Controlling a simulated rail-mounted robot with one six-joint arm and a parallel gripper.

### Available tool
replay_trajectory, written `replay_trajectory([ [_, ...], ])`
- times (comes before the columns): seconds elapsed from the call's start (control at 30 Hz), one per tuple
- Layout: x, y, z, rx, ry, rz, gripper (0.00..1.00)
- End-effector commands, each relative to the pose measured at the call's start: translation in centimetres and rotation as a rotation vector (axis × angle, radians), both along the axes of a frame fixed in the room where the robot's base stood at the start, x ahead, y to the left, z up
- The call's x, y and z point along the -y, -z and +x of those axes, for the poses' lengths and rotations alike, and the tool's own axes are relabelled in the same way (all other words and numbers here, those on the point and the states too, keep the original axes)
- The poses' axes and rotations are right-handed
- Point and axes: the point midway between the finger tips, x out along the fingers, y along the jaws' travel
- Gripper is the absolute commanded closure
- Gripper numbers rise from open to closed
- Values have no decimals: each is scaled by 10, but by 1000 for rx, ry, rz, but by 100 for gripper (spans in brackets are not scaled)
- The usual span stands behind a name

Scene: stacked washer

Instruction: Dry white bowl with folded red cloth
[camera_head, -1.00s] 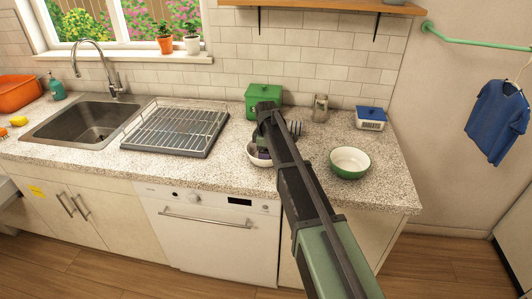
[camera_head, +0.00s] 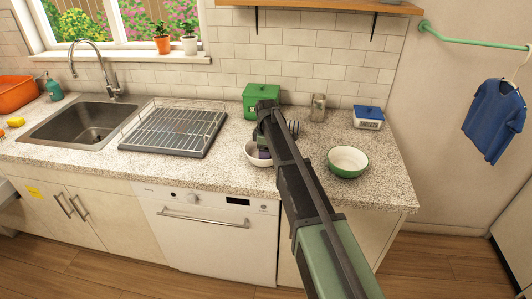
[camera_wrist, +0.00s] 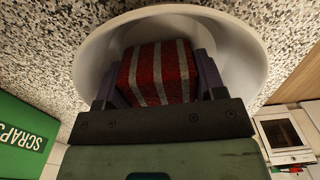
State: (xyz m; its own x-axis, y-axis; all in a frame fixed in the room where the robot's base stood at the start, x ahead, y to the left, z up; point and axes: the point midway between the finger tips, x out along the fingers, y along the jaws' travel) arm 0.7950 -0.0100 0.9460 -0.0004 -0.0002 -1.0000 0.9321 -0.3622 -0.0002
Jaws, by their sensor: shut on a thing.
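The white bowl (camera_wrist: 92,62) stands on the speckled counter, and in the head view its rim (camera_head: 251,150) shows left of my arm. In the wrist view the folded red cloth (camera_wrist: 157,75) with pale stripes is between my two fingers, inside the bowl. My gripper (camera_wrist: 160,82) is shut on the cloth, with the fingertips within the bowl's rim. In the head view my gripper (camera_head: 264,153) and arm cover much of the bowl, and the cloth is hidden. Whether the cloth touches the bowl's wall is hard to tell.
A green-rimmed bowl (camera_head: 347,162) stands right of my arm. Behind are a green SCRAPS box (camera_head: 262,97), a jar (camera_head: 318,107) and a blue-lidded box (camera_head: 368,118). A dark drying rack (camera_head: 175,132) and the sink (camera_head: 85,122) lie left. The counter's front right is clear.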

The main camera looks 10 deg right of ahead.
Motion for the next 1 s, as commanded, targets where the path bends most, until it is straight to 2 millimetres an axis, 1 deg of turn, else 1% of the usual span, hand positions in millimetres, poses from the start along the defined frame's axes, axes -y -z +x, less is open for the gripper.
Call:
replay_trajectory([
  [0.37,0,0,2,0,0,0,55],
  [0.8,-14,0,7,0,0,0,55],
  [1.0,-14,0,7,0,0,0,55],
])
